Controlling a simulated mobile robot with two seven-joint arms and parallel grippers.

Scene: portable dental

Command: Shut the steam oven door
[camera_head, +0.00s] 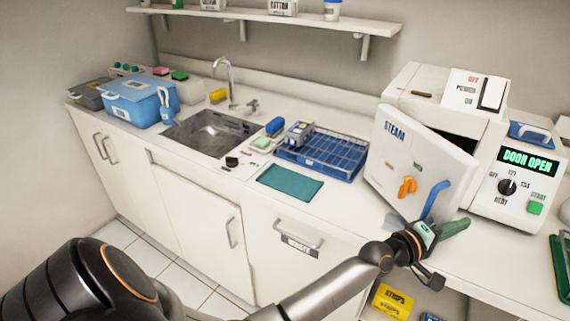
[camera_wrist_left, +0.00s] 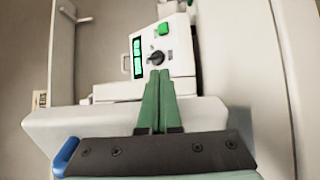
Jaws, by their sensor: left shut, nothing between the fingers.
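The white steam oven (camera_head: 451,95) stands on the counter at the right, and its display (camera_head: 528,161) reads "DOOR OPEN". Its door (camera_head: 420,153), marked "STEAM", stands ajar, swung out toward me, with a dark gap behind its top. The door has an orange knob (camera_head: 407,187) and a blue handle (camera_head: 434,201). My left gripper (camera_head: 464,224), with green fingers, is shut and empty by the door's lower right edge, near the handle. In the left wrist view my shut fingers (camera_wrist_left: 158,74) point toward the control panel (camera_wrist_left: 160,50). Contact with the door cannot be told. My right gripper is not in view.
A blue wire rack (camera_head: 325,155) and a teal mat (camera_head: 290,182) lie left of the oven. A sink (camera_head: 208,132) and a blue box (camera_head: 139,101) are farther left. A green tray (camera_head: 561,268) is at the right edge. The counter before the mat is clear.

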